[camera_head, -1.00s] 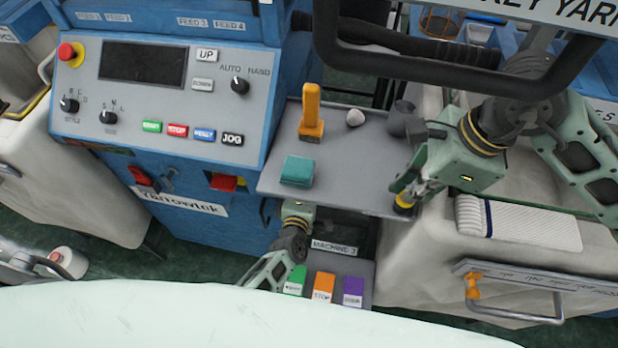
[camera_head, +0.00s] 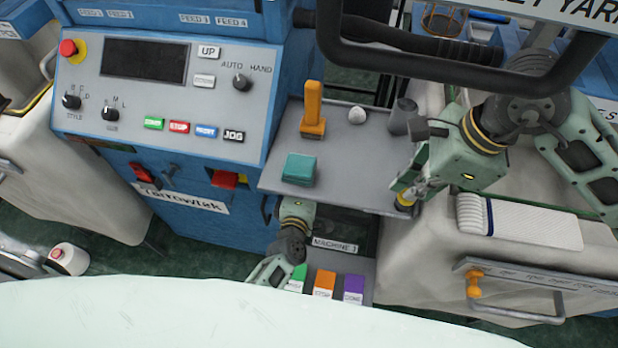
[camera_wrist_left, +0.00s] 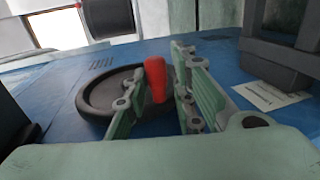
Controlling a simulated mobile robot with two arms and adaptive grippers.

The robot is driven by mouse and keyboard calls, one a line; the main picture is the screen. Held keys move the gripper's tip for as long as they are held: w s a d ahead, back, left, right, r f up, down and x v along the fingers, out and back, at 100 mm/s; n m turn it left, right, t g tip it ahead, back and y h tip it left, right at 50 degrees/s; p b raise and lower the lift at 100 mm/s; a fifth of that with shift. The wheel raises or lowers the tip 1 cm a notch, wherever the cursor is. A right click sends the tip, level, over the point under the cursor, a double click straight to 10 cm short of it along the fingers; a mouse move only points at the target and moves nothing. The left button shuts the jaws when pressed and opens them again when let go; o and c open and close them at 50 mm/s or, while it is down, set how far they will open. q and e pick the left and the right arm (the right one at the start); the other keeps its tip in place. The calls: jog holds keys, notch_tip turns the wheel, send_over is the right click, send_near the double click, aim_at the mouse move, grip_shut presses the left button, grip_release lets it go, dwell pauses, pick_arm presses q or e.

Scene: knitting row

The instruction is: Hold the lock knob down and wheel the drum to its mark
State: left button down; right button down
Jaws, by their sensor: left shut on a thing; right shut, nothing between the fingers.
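In the left wrist view a dark round handwheel (camera_wrist_left: 92,98) with an upright red handle (camera_wrist_left: 156,80) sits on a blue panel. My left gripper (camera_wrist_left: 158,88) is shut on the red handle. In the head view my left arm reaches in under the grey shelf, and its fingers and the wheel are hidden. My right gripper (camera_head: 405,188) is shut and points down at the shelf's front right corner. Its tips are at a small yellow knob (camera_head: 405,199), partly covered by the fingers; I cannot tell how far down the knob is. I cannot make out the drum or its mark.
The grey shelf (camera_head: 350,185) holds an orange upright tool (camera_head: 312,110), a teal block (camera_head: 299,169), a pale ball (camera_head: 357,115) and a dark cylinder (camera_head: 402,117). A control panel (camera_head: 200,90) stands left.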

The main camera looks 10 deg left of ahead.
pick_arm(q)
jog(key=r, duration=0.1)
jog(key=w+r, duration=0.1)
jog(key=r, duration=0.1)
jog(key=shift+r+t, duration=0.1)
jog(key=shift+t, duration=0.2)
jog(key=shift+r, duration=0.1)
jog(key=c, duration=1.6)
grip_release()
jog(key=shift+d, duration=0.1)
jog(key=shift+c, duration=0.2)
jog(key=shift+s, duration=0.1)
jog(key=s+r, duration=0.1)
jog(key=s, duration=1.1)
jog(key=shift+s, duration=0.3)
jog(key=shift+c, duration=0.2)
